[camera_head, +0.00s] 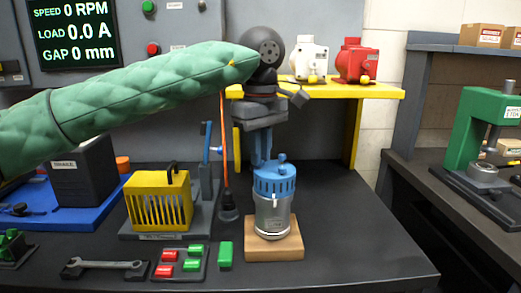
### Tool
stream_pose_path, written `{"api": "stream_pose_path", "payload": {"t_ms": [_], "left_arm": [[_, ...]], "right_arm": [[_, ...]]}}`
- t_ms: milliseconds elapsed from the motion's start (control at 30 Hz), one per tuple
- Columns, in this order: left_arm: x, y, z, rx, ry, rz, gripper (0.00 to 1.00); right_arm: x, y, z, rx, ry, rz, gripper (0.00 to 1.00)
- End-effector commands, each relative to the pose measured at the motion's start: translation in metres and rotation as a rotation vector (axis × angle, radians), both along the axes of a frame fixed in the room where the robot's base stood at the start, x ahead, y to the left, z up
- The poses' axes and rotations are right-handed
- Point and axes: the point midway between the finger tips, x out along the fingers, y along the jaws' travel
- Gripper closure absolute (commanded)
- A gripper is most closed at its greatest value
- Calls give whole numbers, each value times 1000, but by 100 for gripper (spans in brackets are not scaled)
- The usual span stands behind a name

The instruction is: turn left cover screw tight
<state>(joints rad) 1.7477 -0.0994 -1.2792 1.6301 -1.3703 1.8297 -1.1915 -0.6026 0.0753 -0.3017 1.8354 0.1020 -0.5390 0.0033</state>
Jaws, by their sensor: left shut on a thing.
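A motor with a silver body (272,215) and a blue cover (274,181) stands upright on a wooden block (290,246). A blue cover screw (282,158) shows at the right of the cover top. My left gripper (261,160) points straight down from above, its blue fingers at the left part of the cover top. It is shut on the left cover screw, which the fingers mostly hide. How far the screw is turned in cannot be told. My right gripper is out of view.
A yellow cage (159,203) and a blue lever (206,143) stand to the left. Red and green tags (180,262) and a wrench (104,265) lie in front. A yellow shelf (380,91) holds white and red motors behind. The table right of the block is clear.

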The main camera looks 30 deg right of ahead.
Motion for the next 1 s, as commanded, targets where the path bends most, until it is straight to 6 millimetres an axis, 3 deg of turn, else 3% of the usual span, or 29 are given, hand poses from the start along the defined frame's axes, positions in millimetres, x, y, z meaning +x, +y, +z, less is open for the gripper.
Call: {"api": "stream_pose_path", "payload": {"t_ms": [233, 267, 367, 767, 1000], "left_arm": [[1, 0, 3, -4, -3, 3, 100], [1, 0, 3, -4, -3, 3, 80], [1, 0, 2, -3, -1, 2, 63], [0, 0, 5, -1, -1, 1, 63], [1, -1, 32, -3, -2, 1, 63]], "right_arm": [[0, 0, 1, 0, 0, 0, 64], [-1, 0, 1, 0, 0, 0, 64], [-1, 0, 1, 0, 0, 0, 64], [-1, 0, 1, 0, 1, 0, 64], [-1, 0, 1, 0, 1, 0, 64]]}}
